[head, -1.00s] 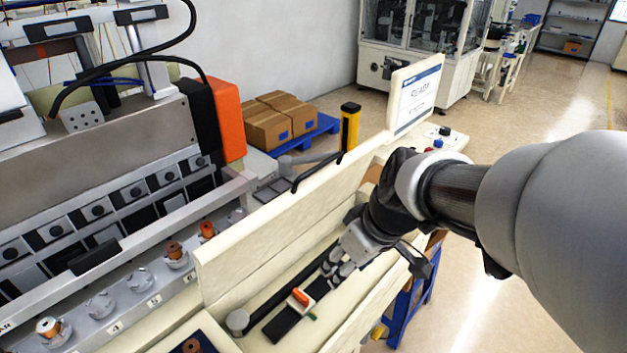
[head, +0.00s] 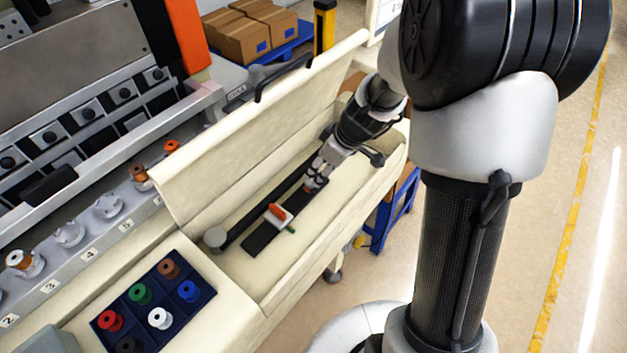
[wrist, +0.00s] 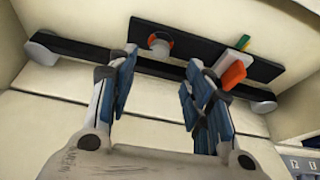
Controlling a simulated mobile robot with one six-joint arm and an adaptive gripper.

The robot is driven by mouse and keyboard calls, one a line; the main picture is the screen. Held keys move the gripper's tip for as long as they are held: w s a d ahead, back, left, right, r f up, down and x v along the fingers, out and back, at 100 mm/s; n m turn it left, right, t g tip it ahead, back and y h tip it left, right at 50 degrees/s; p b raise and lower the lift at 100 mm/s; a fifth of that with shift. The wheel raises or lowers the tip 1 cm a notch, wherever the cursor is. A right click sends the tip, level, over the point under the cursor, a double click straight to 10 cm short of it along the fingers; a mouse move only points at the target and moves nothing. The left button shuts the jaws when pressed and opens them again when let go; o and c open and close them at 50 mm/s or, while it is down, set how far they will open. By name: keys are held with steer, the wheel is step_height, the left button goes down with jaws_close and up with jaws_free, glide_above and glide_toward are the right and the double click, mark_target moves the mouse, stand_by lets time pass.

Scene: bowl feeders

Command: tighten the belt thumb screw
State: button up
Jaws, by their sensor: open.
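The plate also shows in the head view (head: 257,242). My gripper (wrist: 160,66) is open and empty, with its fingers either side of the line to the knob and apart from it. In the head view my gripper (head: 317,176) reaches into the open cream housing, low over the plate's far end, largely hiding the knob. A black belt (wrist: 85,48) runs beside the plate between two grey rollers.
An orange lever (wrist: 232,75) on a white block and a green piece (wrist: 243,42) sit on the same plate. The raised cream lid (head: 250,120) stands along the housing's left side. A blue tray of spools (head: 155,305) lies in front.

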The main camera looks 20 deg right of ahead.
mark_target(314, 179)
steer(key=b+x, duration=0.2)
steer(key=x, duration=0.5)
steer(key=shift+w+f, duration=0.15)
steer(key=shift+f, duration=0.05)
steer(key=shift+c, duration=0.2)
steer(key=c, duration=1)
